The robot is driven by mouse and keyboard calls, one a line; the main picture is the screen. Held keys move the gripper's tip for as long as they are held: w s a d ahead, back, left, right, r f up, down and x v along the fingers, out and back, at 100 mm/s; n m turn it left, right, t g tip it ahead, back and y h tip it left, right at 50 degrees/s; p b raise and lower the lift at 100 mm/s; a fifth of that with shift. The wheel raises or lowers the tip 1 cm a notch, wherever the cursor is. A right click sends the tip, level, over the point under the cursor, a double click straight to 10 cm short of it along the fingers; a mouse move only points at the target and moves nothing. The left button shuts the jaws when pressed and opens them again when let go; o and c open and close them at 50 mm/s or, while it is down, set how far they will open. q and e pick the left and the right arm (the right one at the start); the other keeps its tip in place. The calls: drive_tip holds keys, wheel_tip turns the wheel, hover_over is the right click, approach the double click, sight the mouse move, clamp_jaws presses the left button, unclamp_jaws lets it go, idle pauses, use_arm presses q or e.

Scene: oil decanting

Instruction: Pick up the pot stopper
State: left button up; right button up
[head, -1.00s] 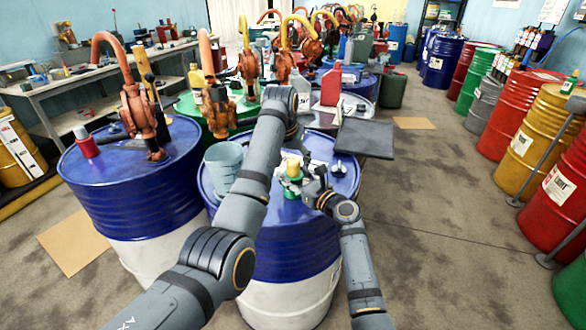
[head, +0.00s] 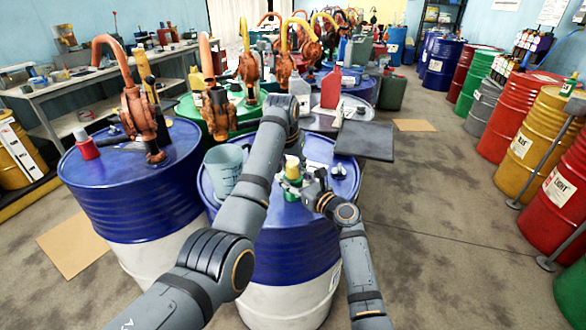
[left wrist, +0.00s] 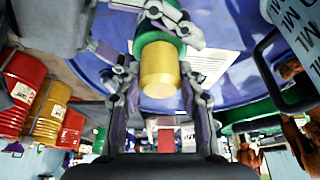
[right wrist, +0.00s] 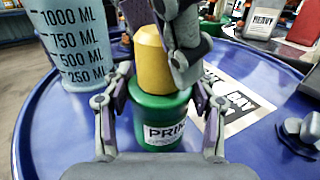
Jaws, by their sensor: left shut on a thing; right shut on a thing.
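The pot (right wrist: 160,112) is a small green container with a white label, standing on a blue drum. Its yellow stopper (right wrist: 152,62) sits in the top and looks upright. My left gripper (left wrist: 162,82) reaches in from above, shut on the stopper with a finger on each side; my left arm partly hides it in the head view. My right gripper (right wrist: 158,100) is shut on the green pot, with its fingers on both sides of the body. The pot (head: 291,190) and stopper (head: 291,170) also show in the head view.
A clear measuring jug (right wrist: 75,40) stands close beside the pot. A white label sheet (right wrist: 235,100) and a dark drum cap (right wrist: 300,135) are on the drum top (right wrist: 50,130). A dark flat tray (head: 365,140) lies behind to the right.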

sight(293, 162)
use_arm(q)
wheel_tip(293, 162, up, 10)
drive_tip(key=shift+r, duration=0.1)
use_arm(e)
drive_tip(key=o, duration=1.5)
drive_tip(key=v, duration=1.2)
drive_tip(key=shift+s, duration=0.1)
